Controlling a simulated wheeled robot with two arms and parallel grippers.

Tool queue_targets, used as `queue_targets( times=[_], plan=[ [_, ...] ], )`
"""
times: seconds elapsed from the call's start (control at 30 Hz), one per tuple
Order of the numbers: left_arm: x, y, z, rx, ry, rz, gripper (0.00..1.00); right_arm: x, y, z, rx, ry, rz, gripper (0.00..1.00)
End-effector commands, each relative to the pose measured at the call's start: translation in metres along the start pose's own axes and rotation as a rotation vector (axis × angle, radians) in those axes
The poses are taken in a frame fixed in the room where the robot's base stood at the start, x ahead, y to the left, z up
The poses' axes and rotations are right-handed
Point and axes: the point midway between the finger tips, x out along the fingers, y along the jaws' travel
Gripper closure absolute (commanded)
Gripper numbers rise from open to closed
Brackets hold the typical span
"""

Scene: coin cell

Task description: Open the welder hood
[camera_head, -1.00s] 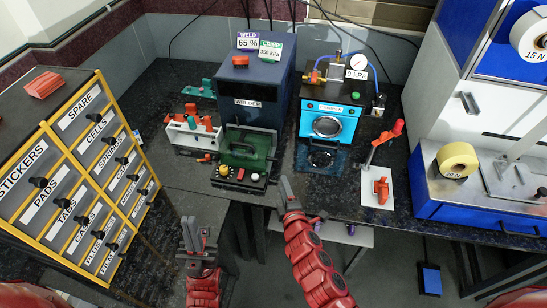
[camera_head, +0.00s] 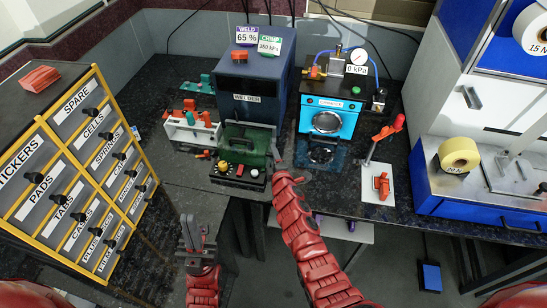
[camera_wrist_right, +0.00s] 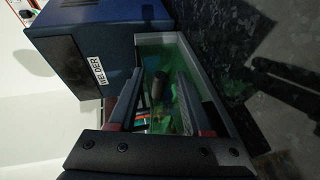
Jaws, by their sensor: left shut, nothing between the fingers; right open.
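The welder (camera_head: 255,102) is a dark blue box at the back of the bench, with its label also in the right wrist view (camera_wrist_right: 98,68). Its translucent green hood (camera_head: 245,140) is down at its front, above a panel with knobs (camera_head: 238,173). My right gripper (camera_head: 275,148) is at the hood's right side. In the right wrist view its open fingers (camera_wrist_right: 160,76) point at the green hood (camera_wrist_right: 180,103), with a dark handle-like part (camera_wrist_right: 158,86) showing between them; whether it lies within the jaws is unclear. My left gripper (camera_head: 193,232) is shut and empty in front of the bench.
A white rack with red and green tools (camera_head: 192,131) stands left of the hood. A light-blue crimper (camera_head: 327,118) stands to the right, with a red-handled lever press (camera_head: 380,170) beyond it. The labelled drawer cabinet (camera_head: 78,165) is at the left.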

Motion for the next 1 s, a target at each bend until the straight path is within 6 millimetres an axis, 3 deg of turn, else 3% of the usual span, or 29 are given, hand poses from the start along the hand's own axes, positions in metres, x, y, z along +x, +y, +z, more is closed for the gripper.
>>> queue_targets(
  times=[0.37,0.63,1.0],
  plan=[
    [-0.0019,0.0001,0.0003,0.000,0.000,0.000,1.00,0.0043,0.0011,0.0001,0.000,0.000,0.000,0.52],
    [-0.0019,0.0001,0.0003,0.000,0.000,0.000,1.00,0.0041,0.0007,0.0001,0.000,0.000,0.000,1.00],
    [-0.0019,0.0001,0.0003,0.000,0.000,0.000,1.00,0.0040,0.0005,0.0001,0.000,0.000,0.000,1.00]
  ],
)
